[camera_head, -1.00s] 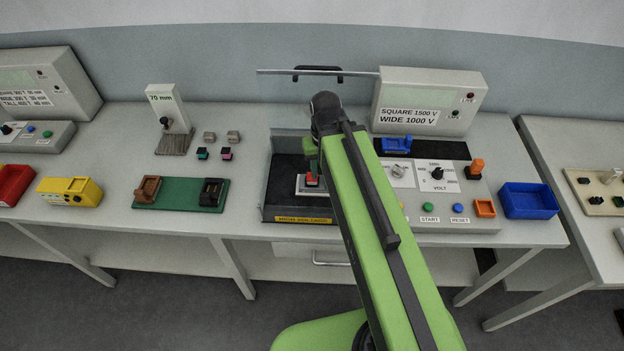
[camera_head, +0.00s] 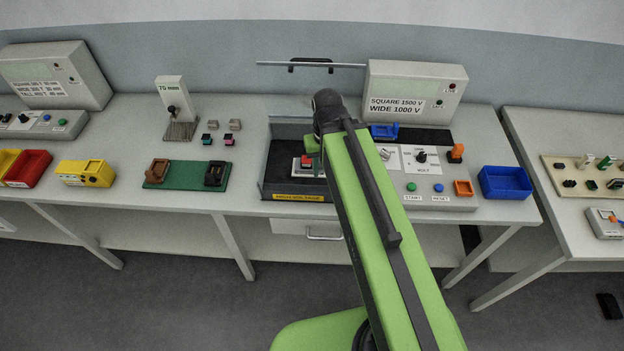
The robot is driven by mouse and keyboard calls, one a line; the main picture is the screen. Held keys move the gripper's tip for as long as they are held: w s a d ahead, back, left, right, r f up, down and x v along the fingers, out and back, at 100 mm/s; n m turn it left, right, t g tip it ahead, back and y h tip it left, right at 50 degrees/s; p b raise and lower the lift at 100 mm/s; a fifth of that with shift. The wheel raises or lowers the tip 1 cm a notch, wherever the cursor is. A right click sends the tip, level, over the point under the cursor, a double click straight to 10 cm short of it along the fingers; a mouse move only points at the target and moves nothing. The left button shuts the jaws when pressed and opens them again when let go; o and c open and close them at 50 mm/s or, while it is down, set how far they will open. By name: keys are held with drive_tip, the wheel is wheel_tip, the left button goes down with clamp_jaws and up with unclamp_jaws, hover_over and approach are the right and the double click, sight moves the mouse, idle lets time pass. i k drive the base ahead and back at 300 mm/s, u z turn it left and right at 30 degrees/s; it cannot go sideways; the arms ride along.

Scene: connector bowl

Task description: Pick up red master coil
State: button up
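A small red piece (camera_head: 307,161), which may be the red master coil, sits on a light grey block (camera_head: 319,173) inside the black-floored test bay (camera_head: 282,180) in the middle of the bench. My green arm (camera_head: 378,218) reaches up the picture across the right part of this bay and hides part of the block. The arm's dark upper joint (camera_head: 327,105) shows above the bay. My gripper is hidden behind the arm, so its fingers and anything in them cannot be seen.
A clear door with a handle (camera_head: 311,63) is above the bay. A control panel (camera_head: 440,190) and blue bin (camera_head: 505,182) are right. Open floor lies in front.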

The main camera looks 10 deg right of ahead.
sight(307, 162)
drive_tip(key=k, duration=0.95)
drive_tip(key=u, duration=0.5)
drive_tip(key=i, duration=1.1)
drive_tip(key=u, duration=0.95)
drive_tip(key=i, duration=0.45)
drive_tip(key=u, duration=0.35)
